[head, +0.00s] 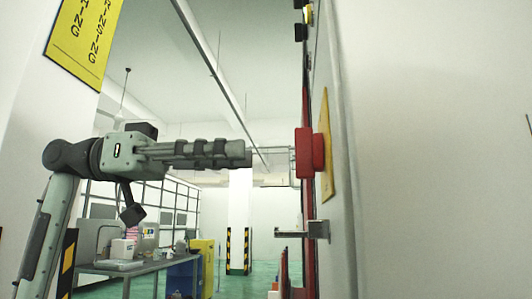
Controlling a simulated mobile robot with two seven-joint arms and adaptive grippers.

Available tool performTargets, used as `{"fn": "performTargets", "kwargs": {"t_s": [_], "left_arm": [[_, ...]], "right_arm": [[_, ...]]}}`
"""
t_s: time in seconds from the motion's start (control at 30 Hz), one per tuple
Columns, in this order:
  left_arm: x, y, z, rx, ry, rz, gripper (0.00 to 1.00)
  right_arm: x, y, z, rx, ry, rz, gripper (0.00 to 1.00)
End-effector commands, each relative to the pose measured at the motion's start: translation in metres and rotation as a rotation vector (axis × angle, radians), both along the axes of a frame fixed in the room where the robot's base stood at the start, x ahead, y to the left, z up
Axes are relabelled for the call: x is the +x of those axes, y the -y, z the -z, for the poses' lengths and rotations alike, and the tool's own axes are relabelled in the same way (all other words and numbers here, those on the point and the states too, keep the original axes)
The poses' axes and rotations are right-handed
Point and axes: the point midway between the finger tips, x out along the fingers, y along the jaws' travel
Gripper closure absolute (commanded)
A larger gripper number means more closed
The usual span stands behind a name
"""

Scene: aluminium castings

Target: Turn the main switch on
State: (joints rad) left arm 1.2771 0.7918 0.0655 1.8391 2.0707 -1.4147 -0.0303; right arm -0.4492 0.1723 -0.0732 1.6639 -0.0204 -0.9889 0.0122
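The main switch (304,153) is a red block-shaped handle on a yellow plate (326,143). The plate is on the side of a pale cabinet, seen nearly edge-on right of centre. My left gripper (247,153) reaches in from the left, level with the red handle. Its fingers point right towards the handle, and a gap shows in the picture between fingertips and handle. I see the fingers side-on, overlapping, so their opening is unclear. Nothing shows held in them. My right gripper is out of view.
A metal latch-like bracket (316,230) sticks out from the cabinet below the switch. Yellow and black buttons or lamps (308,17) sit above it. A workbench (140,265), a yellow cabinet (204,262) and striped posts (238,250) stand farther back. A yellow sign (84,40) hangs upper left.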

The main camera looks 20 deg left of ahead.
Motion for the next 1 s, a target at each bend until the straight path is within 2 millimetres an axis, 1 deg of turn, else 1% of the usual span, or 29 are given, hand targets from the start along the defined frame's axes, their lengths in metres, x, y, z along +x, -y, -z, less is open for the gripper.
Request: {"fn": "performTargets", "kwargs": {"t_s": [0.03, 0.1, 0.2, 0.3, 0.43, 1.0], "left_arm": [[-0.002, -0.011, 0.0, -0.003, -0.001, -0.003, 0.68], [-0.006, -0.022, 0.0, -0.001, -0.001, -0.002, 0.68], [-0.009, -0.035, 0.0, -0.001, -0.001, -0.001, 0.68], [-0.012, -0.043, 0.0, -0.001, 0.0, -0.001, 0.68], [-0.013, -0.047, 0.0, 0.0, 0.001, 0.0, 0.68], [-0.013, -0.046, 0.0, -0.001, 0.001, 0.0, 0.68]], "right_arm": [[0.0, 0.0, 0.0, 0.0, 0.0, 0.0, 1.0], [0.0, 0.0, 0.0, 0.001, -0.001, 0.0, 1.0], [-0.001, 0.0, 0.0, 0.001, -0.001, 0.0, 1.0], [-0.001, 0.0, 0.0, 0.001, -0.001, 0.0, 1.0], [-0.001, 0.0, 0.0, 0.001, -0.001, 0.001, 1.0], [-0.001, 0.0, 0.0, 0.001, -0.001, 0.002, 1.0]]}}
